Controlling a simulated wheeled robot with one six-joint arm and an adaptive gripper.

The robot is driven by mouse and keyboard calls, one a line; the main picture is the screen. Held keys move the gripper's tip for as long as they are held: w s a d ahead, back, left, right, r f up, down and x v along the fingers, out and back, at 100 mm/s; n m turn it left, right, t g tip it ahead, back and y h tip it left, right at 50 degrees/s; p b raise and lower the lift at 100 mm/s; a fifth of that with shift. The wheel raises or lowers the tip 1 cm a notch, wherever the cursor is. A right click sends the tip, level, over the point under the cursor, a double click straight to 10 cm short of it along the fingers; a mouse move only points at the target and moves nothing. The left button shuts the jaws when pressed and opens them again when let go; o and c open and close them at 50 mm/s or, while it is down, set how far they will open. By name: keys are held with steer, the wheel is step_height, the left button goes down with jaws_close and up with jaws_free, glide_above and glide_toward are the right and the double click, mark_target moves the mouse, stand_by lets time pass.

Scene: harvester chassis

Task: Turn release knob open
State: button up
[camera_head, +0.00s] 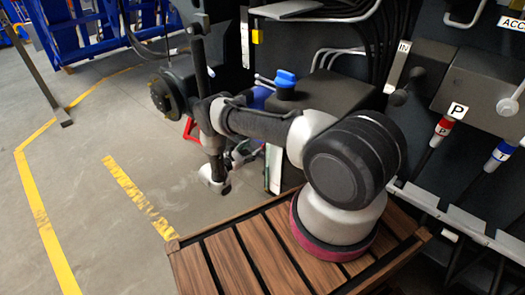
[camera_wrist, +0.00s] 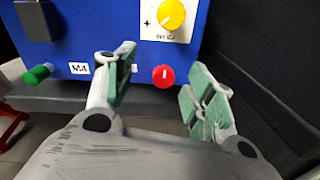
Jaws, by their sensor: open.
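In the wrist view a blue box (camera_wrist: 115,30) carries several knobs. A round red knob (camera_wrist: 163,77) with a pale mark sits low on its face, between my fingertips in the picture and just ahead of them. A yellow knob (camera_wrist: 171,14) sits on a white plate above it. A green knob (camera_wrist: 38,73) sticks out at the lower left. None is plainly labelled as the release knob. My gripper (camera_wrist: 160,72) is open with green-padded fingers spread either side of the red knob; nothing is held. Contact is not seen. In the head view the gripper is hard to make out.
A dark panel (camera_wrist: 265,60) stands close at the right.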

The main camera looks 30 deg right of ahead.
step_height(320, 180, down, 4)
steer(key=s+n+t, duration=0.1)
steer(key=s, duration=0.1)
steer(key=x, duration=0.7)
steer(key=shift+w+t, duration=0.25)
steer(key=shift+t, duration=0.05)
steer(key=shift+f, duration=0.15)
steer(key=c, duration=1.1)
